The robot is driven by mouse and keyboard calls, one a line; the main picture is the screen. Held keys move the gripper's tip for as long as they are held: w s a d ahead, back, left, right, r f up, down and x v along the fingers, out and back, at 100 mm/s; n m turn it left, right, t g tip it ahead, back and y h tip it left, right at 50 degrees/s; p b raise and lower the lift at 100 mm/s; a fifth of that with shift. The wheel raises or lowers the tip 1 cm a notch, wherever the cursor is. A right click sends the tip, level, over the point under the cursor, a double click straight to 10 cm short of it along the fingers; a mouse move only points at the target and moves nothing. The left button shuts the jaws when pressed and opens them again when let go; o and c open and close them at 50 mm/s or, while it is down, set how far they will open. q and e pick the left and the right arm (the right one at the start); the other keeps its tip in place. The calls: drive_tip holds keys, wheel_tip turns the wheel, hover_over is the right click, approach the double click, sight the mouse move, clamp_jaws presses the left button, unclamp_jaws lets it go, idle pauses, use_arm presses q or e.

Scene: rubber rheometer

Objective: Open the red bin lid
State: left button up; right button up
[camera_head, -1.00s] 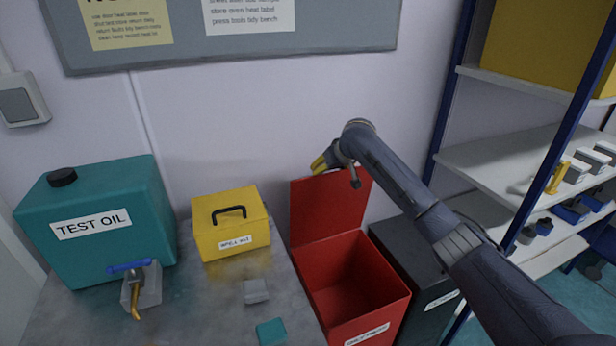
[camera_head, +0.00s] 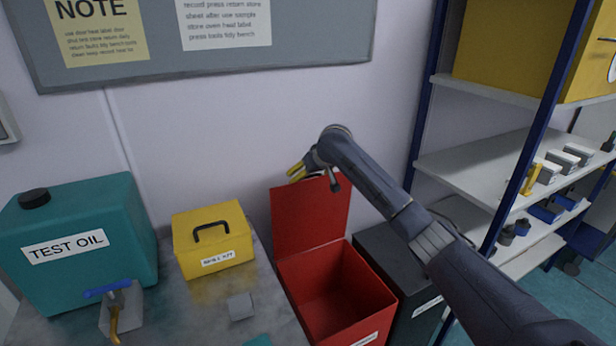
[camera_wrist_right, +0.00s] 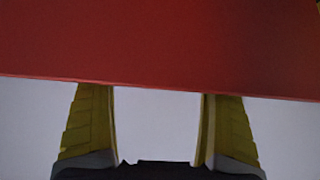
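The red bin (camera_head: 340,292) stands on the floor side of the bench, its inside visible and empty. Its red lid (camera_head: 310,217) stands upright at the back of the bin, open. My right gripper (camera_head: 297,172) is at the lid's top edge, with yellow fingers pointing left. In the right wrist view the red lid (camera_wrist_right: 160,45) fills the upper part, and the two yellow fingers of my right gripper (camera_wrist_right: 160,105) are spread apart with their tips at or behind its edge. Nothing is between the fingers below that edge. My left gripper is not in view.
A black bin (camera_head: 405,275) stands right beside the red one. The bench (camera_head: 195,315) holds a yellow spill kit box (camera_head: 212,240), a teal test oil tank (camera_head: 75,240) and a small grey block (camera_head: 240,306). A shelf rack (camera_head: 480,170) stands at the right.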

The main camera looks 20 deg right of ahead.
drive_tip(key=shift+a+f, duration=0.1)
drive_tip(key=shift+f, duration=0.15)
drive_tip(key=shift+s+r, duration=0.2)
drive_tip(key=shift+s, duration=0.05)
drive_tip(key=v, duration=1.1)
drive_tip(key=shift+r, duration=0.3)
